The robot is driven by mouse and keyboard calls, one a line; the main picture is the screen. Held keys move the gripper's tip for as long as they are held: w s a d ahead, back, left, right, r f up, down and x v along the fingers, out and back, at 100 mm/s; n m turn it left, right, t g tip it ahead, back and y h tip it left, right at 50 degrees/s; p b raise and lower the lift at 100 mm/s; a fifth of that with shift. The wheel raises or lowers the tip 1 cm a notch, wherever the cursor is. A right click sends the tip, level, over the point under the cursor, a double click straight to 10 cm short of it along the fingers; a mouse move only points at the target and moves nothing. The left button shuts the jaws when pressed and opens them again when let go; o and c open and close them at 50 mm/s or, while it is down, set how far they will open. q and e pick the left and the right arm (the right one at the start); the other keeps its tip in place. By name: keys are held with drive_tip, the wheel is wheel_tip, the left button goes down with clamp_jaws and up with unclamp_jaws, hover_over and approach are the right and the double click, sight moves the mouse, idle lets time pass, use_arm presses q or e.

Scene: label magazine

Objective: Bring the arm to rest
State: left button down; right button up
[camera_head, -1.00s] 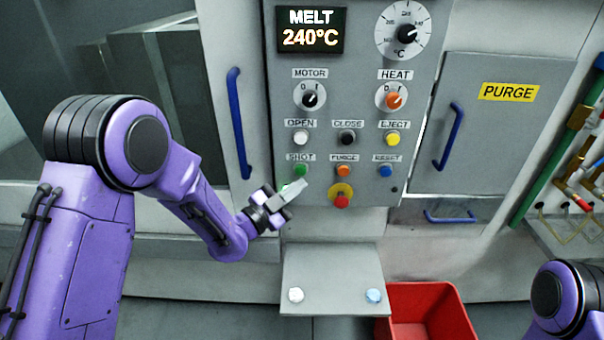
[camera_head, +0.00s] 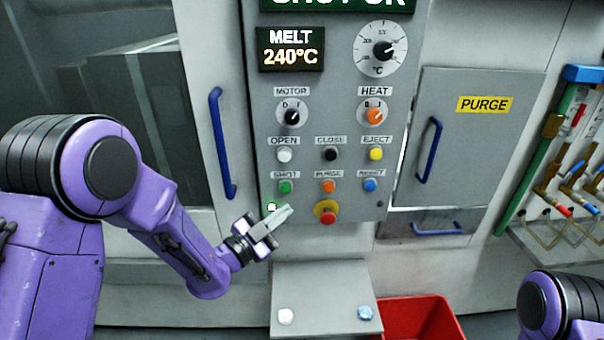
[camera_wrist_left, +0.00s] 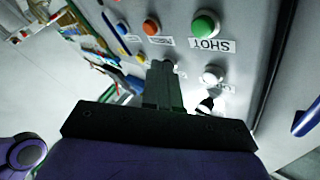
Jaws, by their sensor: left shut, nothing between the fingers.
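My left arm comes in from the left. Its left gripper (camera_head: 283,216) is shut and empty, just below the green SHOT button (camera_head: 285,186) of the grey control panel (camera_head: 345,140). In the left wrist view the closed fingers (camera_wrist_left: 161,78) point at the panel, and the green button (camera_wrist_left: 206,24) with its SHOT label shows above and right of them. I cannot tell whether the fingertips touch the panel. Of my right arm only a purple and black part shows at the lower right; its gripper is out of the picture.
A grey shelf (camera_head: 322,300) with a white and a blue button juts out below the panel. A red bin (camera_head: 425,318) stands right of it. Blue handles (camera_head: 220,140) and (camera_head: 430,150) flank the panel. Pipes and valves (camera_head: 570,160) are at the right.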

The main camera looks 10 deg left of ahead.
use_arm(q)
drive_tip(key=s+a+f+n+g+y+b, duration=0.1)
drive_tip(key=s+a+f+n+g+y, duration=0.1)
drive_tip(key=s+a+f+n+y, duration=0.45)
drive_tip(key=s+a+f+n+g+y, duration=0.1)
drive_tip(key=a+f+n+g+y, duration=0.15)
drive_tip(key=f+n, duration=0.8)
drive_tip(key=s+a+f+n+g+y+b, duration=0.1)
drive_tip(key=s+f+g, duration=0.3)
drive_tip(key=s+f, duration=0.6)
drive_tip(key=s+a+f+n+g+y+b, duration=0.1)
drive_tip(key=s+f+g, duration=0.4)
drive_tip(key=s+f, duration=0.6)
drive_tip(key=s+a+y, duration=0.1)
drive_tip(key=s+y, duration=0.1)
drive_tip(key=s, duration=0.4)
drive_tip(key=shift+a+b, duration=0.3)
drive_tip(key=shift+g, duration=0.25)
